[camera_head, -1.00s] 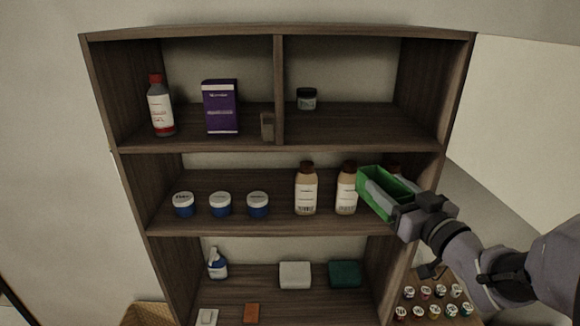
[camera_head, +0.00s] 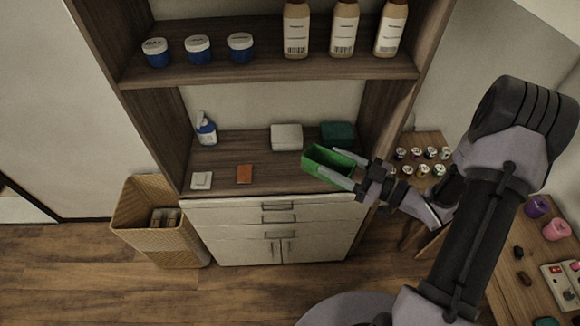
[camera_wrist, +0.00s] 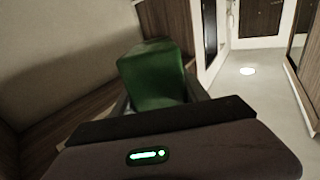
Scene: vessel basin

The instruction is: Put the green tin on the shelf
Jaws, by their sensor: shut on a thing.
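The green tin (camera_head: 322,158) is a bright green, open-topped box with a dark inside. My gripper (camera_head: 338,168) is shut on it, one finger on each side, and holds it in front of the bottom shelf board (camera_head: 225,165). In the wrist view the tin (camera_wrist: 155,75) fills the middle between the fingers, slightly tilted. I cannot tell whether the tin touches the board. The upper shelf board (camera_head: 265,70) runs above it.
On the bottom board stand a spray bottle (camera_head: 205,129), a white block (camera_head: 286,137), a dark green block (camera_head: 338,133), an orange block (camera_head: 244,174) and a white square (camera_head: 201,180). A wicker basket (camera_head: 165,240) stands at left. Drawers (camera_head: 275,220) lie below.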

